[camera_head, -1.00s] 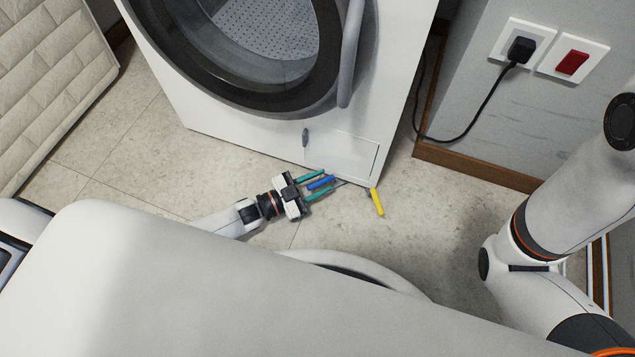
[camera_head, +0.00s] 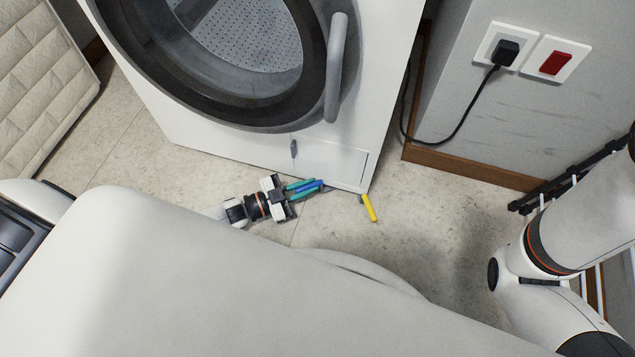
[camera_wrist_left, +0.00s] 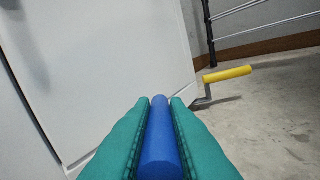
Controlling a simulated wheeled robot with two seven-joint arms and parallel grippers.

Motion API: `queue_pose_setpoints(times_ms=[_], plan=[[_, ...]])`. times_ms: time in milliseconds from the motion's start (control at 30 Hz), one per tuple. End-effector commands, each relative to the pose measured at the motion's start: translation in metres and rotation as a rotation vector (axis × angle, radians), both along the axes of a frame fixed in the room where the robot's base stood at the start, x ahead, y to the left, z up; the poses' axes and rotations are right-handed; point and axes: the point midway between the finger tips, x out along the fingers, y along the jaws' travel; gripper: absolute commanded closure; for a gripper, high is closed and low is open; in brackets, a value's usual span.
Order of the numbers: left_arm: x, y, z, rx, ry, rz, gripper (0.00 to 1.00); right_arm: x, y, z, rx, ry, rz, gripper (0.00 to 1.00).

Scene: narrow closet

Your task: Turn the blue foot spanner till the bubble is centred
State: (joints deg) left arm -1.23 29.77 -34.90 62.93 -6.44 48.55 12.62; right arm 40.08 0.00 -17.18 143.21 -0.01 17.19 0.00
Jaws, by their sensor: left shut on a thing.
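The blue foot spanner (camera_head: 312,187) is low at the front of the washing machine (camera_head: 345,165), near its bottom edge. My left gripper (camera_head: 306,189) is shut on the blue handle, with a green finger along each side. In the left wrist view the blue handle (camera_wrist_left: 160,140) lies lengthwise between the two green fingers (camera_wrist_left: 160,125). The spanner's far end is hidden in that view. No bubble level shows in either view. My right arm (camera_head: 560,240) is at the right, but its gripper is out of view.
A yellow-handled spanner (camera_head: 369,208) sticks out at the machine's right front corner; it also shows in the left wrist view (camera_wrist_left: 228,74). A black rack (camera_head: 570,180) stands at the right by the wall. A cable hangs from the plug (camera_head: 507,52).

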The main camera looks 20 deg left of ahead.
Motion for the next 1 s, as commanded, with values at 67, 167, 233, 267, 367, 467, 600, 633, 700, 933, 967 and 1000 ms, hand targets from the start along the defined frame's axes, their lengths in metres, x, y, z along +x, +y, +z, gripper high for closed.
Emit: queue_pose_setpoints(times_ms=[67,167,233,267,367,467,600,633,700,933,967,1000], plan=[[0.0,0.0,-0.001,0.001,0.003,0.001,1.0,0.0,0.0,0.0,0.0,0.0,0.0,0.64],[0.0,0.0,-0.001,0.0,0.003,0.002,1.0,0.0,0.0,0.0,0.0,-0.001,0.0,0.64],[0.0,0.0,-0.001,0.0,0.003,0.002,1.0,0.0,0.0,0.0,0.0,-0.001,0.0,0.64],[0.0,0.0,-0.001,0.001,0.003,0.001,0.81,0.0,0.0,0.0,0.0,-0.001,0.0,0.64],[0.0,0.0,-0.001,0.001,0.003,0.001,0.65,0.0,0.0,0.0,0.0,-0.001,0.0,0.64],[0.0,0.0,-0.001,0.001,0.002,0.001,0.64,0.0,0.0,0.0,0.0,-0.001,0.0,0.64],[0.0,0.0,-0.001,0.001,0.002,0.001,0.64,-0.001,0.0,0.0,0.0,-0.001,0.0,0.64],[0.0,0.0,0.0,0.0,0.002,0.001,0.64,-0.001,0.0,0.0,0.0,-0.001,0.0,0.64],[-0.002,0.002,0.0,0.001,0.003,0.002,0.64,-0.001,0.0,0.002,0.0,-0.001,0.0,0.64],[-0.027,0.027,0.003,0.004,0.007,0.003,0.64,-0.001,0.0,0.02,0.0,-0.002,0.0,0.64],[-0.032,0.032,0.003,0.003,0.006,0.003,0.64,-0.001,0.0,0.023,0.0,-0.002,0.0,0.64],[-0.039,0.038,0.003,0.004,0.008,0.003,0.64,-0.001,0.0,0.026,0.0,-0.002,0.0,0.64]])
